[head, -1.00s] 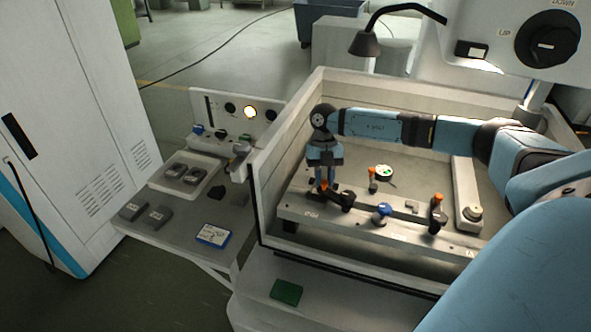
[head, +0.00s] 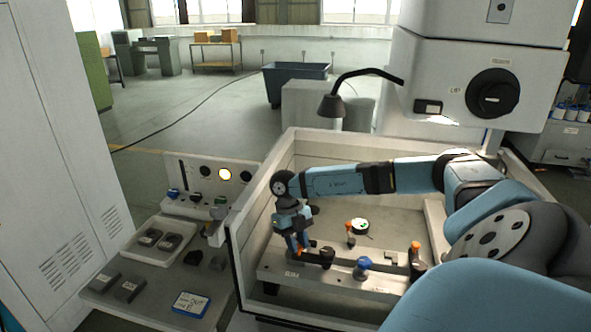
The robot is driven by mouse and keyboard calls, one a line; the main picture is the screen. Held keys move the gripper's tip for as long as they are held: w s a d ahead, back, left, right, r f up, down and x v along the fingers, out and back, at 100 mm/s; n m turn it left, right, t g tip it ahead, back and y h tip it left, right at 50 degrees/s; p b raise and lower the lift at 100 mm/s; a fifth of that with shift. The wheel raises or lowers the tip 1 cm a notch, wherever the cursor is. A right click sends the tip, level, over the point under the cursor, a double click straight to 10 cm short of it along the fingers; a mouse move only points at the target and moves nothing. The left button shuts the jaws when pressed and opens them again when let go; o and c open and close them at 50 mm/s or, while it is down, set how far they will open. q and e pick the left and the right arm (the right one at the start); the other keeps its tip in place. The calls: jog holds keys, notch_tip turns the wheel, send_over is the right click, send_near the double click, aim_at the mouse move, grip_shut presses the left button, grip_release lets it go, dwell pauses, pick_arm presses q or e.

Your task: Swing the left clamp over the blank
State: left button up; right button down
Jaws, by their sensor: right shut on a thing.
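My right gripper (head: 298,246) is low inside the tank at the left end of the grey fixture rail (head: 300,273). Its fingers are shut on the orange-tipped handle of the left clamp, and they partly hide it. The left clamp's black body (head: 327,258) shows just right of the fingers. A blue knob (head: 362,265) sits on the rail to its right. The right clamp, with an orange top (head: 415,247), stands farther right on the rail. A small grey block that may be the blank (head: 387,254) lies between the clamps, behind the blue knob. My left gripper is out of view.
Another orange-topped post (head: 350,228) and a round dial (head: 360,226) are behind the rail. The tank wall (head: 237,262) rises close on the left. Outside it, a side table holds a tray (head: 158,240) and a blue-edged card (head: 191,305). A lamp (head: 332,106) overhangs the back.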

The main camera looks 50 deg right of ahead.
jog(key=c, duration=0.9)
grip_release()
jog(key=shift+c, duration=0.2)
jog(key=b+v, duration=0.2)
jog(key=v, duration=1.2)
jog(key=shift+a, duration=0.15)
